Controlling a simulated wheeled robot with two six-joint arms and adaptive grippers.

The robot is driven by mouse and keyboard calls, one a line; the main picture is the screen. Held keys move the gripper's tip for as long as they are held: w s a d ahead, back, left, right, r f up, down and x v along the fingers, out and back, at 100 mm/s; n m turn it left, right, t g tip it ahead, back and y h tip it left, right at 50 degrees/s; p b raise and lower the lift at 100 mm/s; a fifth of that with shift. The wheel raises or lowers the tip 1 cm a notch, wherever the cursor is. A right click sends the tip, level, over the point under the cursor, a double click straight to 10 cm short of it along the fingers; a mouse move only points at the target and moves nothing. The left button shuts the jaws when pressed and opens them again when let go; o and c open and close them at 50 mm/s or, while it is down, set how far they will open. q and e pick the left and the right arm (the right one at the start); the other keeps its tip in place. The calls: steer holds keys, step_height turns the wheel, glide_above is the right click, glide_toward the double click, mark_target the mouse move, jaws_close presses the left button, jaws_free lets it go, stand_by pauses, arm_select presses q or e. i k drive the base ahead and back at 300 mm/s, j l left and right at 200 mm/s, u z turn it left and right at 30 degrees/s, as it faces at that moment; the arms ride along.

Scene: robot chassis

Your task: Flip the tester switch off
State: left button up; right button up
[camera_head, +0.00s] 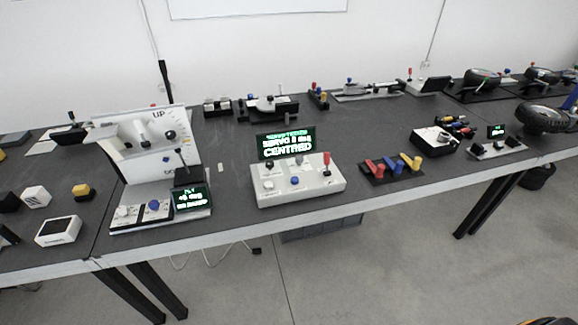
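A white tester box (300,190) stands near the front edge of the table, at the middle of the picture. A lit display (286,144) with green and white text, including "CENTRED", stands at its back. A red-tipped toggle switch (326,162) stands up at the box's right end. A blue knob (295,181) and several pale and dark knobs are on its top. The switch's exact tilt is too small to tell. Neither of my grippers is in view.
A white panel (178,135) marked "UP" and a base with a lit screen (192,198) stand left of the tester. Red and yellow levers on a dark plate (376,180) are to its right. Other devices line the back.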

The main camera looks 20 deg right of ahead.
mark_target(326, 157)
steer(key=l, duration=1.3)
steer(key=i, duration=0.05)
